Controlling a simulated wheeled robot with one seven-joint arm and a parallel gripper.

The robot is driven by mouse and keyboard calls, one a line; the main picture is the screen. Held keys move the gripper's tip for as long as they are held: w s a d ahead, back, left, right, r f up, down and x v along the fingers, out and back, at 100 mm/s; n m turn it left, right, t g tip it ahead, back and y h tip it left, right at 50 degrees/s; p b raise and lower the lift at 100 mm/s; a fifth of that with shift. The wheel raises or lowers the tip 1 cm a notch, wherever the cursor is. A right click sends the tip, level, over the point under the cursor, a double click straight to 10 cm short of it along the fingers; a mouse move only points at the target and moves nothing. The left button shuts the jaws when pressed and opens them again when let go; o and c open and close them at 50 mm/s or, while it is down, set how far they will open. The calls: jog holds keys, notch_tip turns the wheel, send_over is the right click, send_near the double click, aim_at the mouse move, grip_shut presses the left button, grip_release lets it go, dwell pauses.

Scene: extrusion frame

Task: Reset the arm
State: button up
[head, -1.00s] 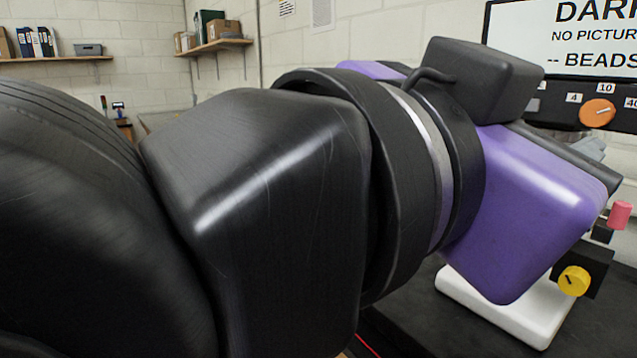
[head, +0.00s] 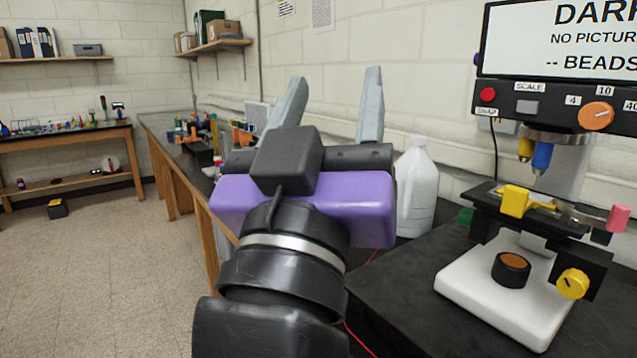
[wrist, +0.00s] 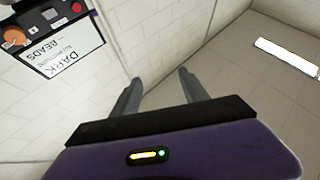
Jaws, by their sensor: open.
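My gripper (head: 328,105) is in the middle of the head view, with a purple body and two grey fingers spread wide apart and pointing up. It is open and nothing is between the fingers. In the wrist view the fingers (wrist: 160,95) point toward the white wall and ceiling, and the space between them is empty. My gripper is raised in front of the bench and appears left of the white jug and the microscope-like device. My gripper and arm hide part of the bench.
A device with a white base (head: 490,300), orange knob (head: 597,113) and sign screen (head: 565,38) stands on the black bench (head: 400,300) at right. A white jug (head: 418,190) stands behind my gripper. A cluttered side bench (head: 65,132) is far left. The floor (head: 90,270) is mostly clear.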

jog(key=s+d+f+n+g+y+p, duration=0.15)
jog(key=f+n+y, duration=0.4)
jog(key=f, duration=0.75)
jog(key=s+a+f+n+g+y, duration=0.1)
jog(key=s+f+n+y, duration=0.2)
jog(key=f+y, duration=0.7)
jog(key=s+d+f+m+g+h+p, duration=0.1)
jog(key=s+d+f+m+g+h, duration=0.2)
jog(key=s+d+f, duration=0.6)
jog(key=s+d+f+m+g+h, duration=0.3)
jog(key=s+d+f+h, duration=0.4)
jog(key=s+f, duration=0.6)
jog(key=s+d+m, duration=0.1)
jog(key=s+d, duration=0.1)
jog(key=s, duration=0.2)
jog(key=shift+s+d+m+g+p, duration=0.2)
jog(key=shift+m+g+p, duration=0.15)
